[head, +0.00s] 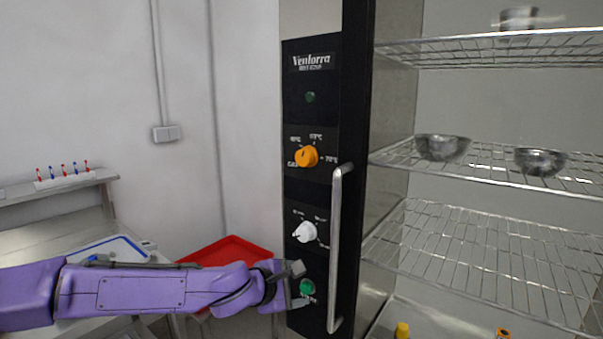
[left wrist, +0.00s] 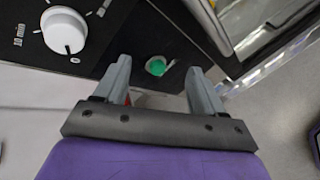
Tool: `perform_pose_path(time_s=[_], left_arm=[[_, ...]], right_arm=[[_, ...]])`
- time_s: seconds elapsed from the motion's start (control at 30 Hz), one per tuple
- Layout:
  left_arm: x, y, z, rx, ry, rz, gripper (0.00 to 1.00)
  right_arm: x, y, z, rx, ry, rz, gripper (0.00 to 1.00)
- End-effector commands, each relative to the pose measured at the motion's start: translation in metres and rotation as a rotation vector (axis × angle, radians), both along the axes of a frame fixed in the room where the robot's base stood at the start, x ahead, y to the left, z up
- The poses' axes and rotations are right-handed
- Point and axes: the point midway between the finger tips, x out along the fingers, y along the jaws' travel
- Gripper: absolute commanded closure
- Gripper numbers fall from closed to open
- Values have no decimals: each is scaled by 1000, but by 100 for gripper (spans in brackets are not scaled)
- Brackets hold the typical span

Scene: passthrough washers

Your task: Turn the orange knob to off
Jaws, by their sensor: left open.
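The orange knob (head: 307,156) is on the black control panel (head: 310,110) of the cabinet, with temperature marks around it. Its pointer direction is too small to read surely. A white knob (head: 305,232) sits below it and also shows in the left wrist view (left wrist: 64,31). A green button (head: 307,287) is lowest on the panel. My left gripper (head: 300,284) is open and empty in front of the green button, well below the orange knob. In the left wrist view its fingers (left wrist: 160,85) stand apart with the green button (left wrist: 156,66) between them in view. The orange knob is not in that view.
A vertical metal handle (head: 337,250) stands just right of the knobs. Wire shelves with metal bowls (head: 442,147) are in the open cabinet at right. A red tray (head: 230,249) lies behind my left arm. Space left of the panel, above my arm, is free.

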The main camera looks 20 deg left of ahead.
Motion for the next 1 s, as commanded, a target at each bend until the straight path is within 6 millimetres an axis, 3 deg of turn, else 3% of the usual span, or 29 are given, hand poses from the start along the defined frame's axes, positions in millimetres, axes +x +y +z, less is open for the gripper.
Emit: perform_pose_path(time_s=[0.03,0.1,0.2,0.3,0.47,0.8,1.0], left_arm=[[8,12,72,-119,-88,21,31],[9,28,146,-255,-188,31,31],[1,48,218,-388,-292,31,31],[-6,60,253,-455,-346,27,31],[7,56,261,-469,-357,25,31],[72,24,260,-467,-355,25,31],[87,17,259,-470,-356,26,31]], right_arm=[[0,0,11,0,0,0,100],[0,0,15,0,0,0,100],[0,0,19,0,0,0,100],[0,0,20,0,0,0,100],[0,0,21,0,0,0,100],[0,0,29,0,0,0,100],[0,0,31,0,0,0,100]])
